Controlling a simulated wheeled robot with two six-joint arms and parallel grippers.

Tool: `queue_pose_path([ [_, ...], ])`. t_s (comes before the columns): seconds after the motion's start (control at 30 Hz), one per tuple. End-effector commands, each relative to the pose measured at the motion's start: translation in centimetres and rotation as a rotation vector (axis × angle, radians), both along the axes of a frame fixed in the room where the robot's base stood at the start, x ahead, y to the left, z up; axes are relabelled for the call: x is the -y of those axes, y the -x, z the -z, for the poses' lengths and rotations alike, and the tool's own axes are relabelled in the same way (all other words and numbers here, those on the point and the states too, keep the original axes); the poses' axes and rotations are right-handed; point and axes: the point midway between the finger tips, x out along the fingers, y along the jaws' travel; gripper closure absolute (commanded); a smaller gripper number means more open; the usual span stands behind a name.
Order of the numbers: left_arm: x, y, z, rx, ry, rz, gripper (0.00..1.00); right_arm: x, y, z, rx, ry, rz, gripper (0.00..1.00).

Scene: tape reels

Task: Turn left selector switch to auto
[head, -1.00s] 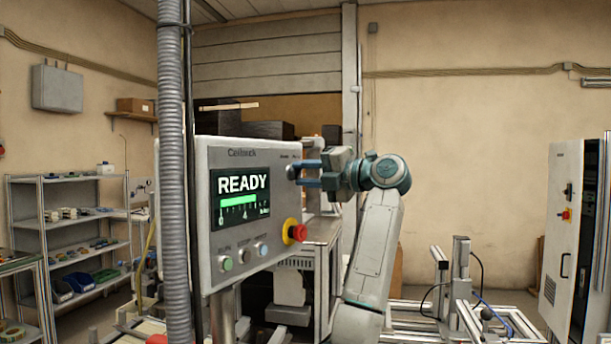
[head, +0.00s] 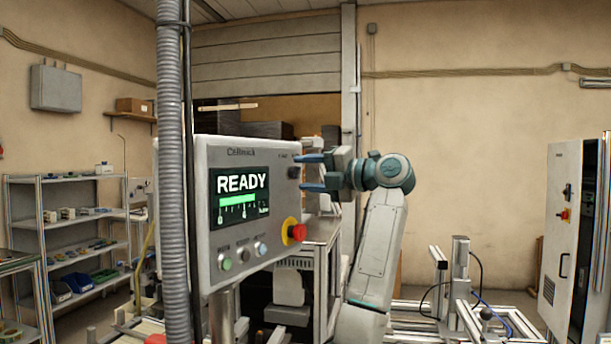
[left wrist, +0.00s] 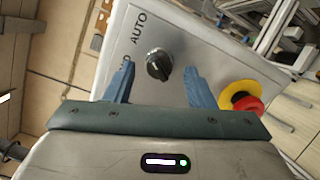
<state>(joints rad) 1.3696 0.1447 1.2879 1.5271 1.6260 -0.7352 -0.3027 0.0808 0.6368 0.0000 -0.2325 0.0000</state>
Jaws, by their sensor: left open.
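A light line on the knob appears to point up and left, towards AUTO. Another label beside the left finger is partly hidden. In the head view the switch (head: 293,172) is small, at the panel's right edge. My left gripper (head: 301,172) is open, with one blue finger above and one below the switch's height. Its fingers are apart from the knob and hold nothing. My right gripper is out of view.
The control panel (head: 205,200) has a READY screen (head: 240,196) and several buttons. A red emergency stop (head: 297,232) with a yellow collar juts out below the switch, near my right finger in the wrist view.

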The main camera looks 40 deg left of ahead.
Motion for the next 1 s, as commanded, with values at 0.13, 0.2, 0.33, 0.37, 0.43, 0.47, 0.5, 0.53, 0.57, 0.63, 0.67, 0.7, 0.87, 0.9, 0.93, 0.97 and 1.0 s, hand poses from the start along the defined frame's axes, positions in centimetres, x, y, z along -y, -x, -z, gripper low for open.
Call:
queue_pose_path([
  [0.13, 2.7, -0.6, 0.3, 0.0, 0.0, 0.004, 0.51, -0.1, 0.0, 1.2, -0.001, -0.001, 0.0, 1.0],
  [0.2, 4.2, -1.0, 0.4, 0.0, 0.001, 0.005, 0.51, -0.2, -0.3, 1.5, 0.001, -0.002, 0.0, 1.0],
  [0.33, 6.7, -1.5, 0.2, 0.0, 0.0, 0.004, 0.51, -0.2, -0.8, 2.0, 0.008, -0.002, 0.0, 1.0],
  [0.37, 7.2, -1.6, 0.2, 0.0, -0.001, 0.005, 0.51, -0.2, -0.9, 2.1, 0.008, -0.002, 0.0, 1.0],
  [0.43, 8.2, -1.8, 0.2, 0.0, 0.0, 0.003, 0.51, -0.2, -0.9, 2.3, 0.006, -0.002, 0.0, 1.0],
  [0.47, 8.6, -1.9, 0.2, 0.0, 0.0, 0.003, 0.51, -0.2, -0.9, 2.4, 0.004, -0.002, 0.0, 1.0],
  [0.5, 9.0, -1.9, 0.1, 0.0, 0.0, 0.002, 0.51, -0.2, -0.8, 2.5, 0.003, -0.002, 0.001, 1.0],
  [0.53, 9.2, -2.0, 0.1, 0.0, 0.0, 0.002, 0.51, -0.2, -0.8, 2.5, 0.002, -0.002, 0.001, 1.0],
  [0.57, 9.4, -2.0, 0.1, 0.0, 0.0, 0.001, 0.51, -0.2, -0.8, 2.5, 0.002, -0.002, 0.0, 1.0],
  [0.63, 9.7, -2.1, 0.0, 0.0, -0.001, 0.001, 0.51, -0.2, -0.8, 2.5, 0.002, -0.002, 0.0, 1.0],
  [0.67, 9.8, -2.1, 0.0, 0.0, -0.001, 0.001, 0.51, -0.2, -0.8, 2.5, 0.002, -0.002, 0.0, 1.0],
  [0.7, 9.8, -2.1, 0.0, 0.0, -0.001, 0.001, 0.51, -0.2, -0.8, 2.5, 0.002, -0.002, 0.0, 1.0],
  [0.87, 9.8, -2.1, 0.0, 0.0, -0.001, 0.001, 0.51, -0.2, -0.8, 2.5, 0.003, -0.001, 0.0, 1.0],
  [0.9, 9.8, -2.1, 0.0, 0.0, -0.001, 0.001, 0.51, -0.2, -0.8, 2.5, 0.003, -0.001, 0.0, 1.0],
  [0.93, 9.8, -2.1, 0.0, 0.0, -0.001, 0.001, 0.51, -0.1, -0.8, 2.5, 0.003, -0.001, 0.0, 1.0],
  [0.97, 9.8, -2.1, 0.0, 0.0, -0.001, 0.001, 0.51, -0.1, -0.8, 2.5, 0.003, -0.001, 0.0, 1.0],
  [1.0, 9.8, -2.1, 0.0, 0.0, -0.001, 0.001, 0.51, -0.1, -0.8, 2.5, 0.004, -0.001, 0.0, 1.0],
])
